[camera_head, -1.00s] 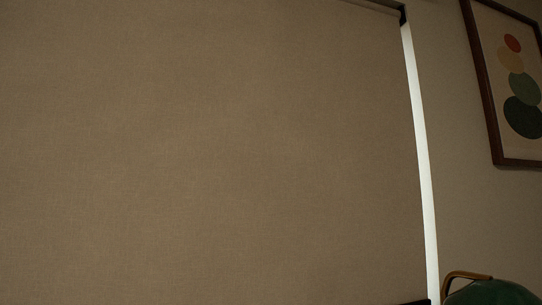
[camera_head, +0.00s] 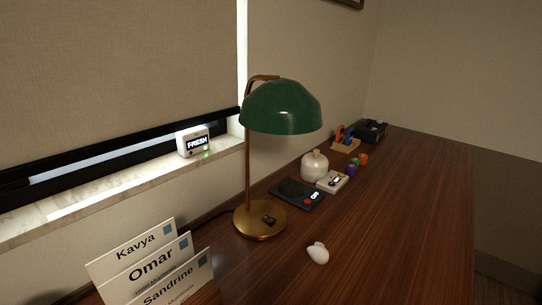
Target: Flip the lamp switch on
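A lamp with a green dome shade (camera_head: 283,108) and a brass stem stands on the wooden counter. Its round brass base (camera_head: 250,225) rests near the counter's wall side. A small dark switch (camera_head: 268,219) sits on the right part of the base; its position is too small to tell. The underside of the shade looks dark. My gripper does not show in the view.
Name cards (camera_head: 154,264) stand at the front left. A white mouse-like object (camera_head: 318,253) lies right of the lamp. Behind it are a dark pad (camera_head: 290,190), a white jar (camera_head: 314,165) and small items. A small display box (camera_head: 194,142) sits on the windowsill. The counter's right side is clear.

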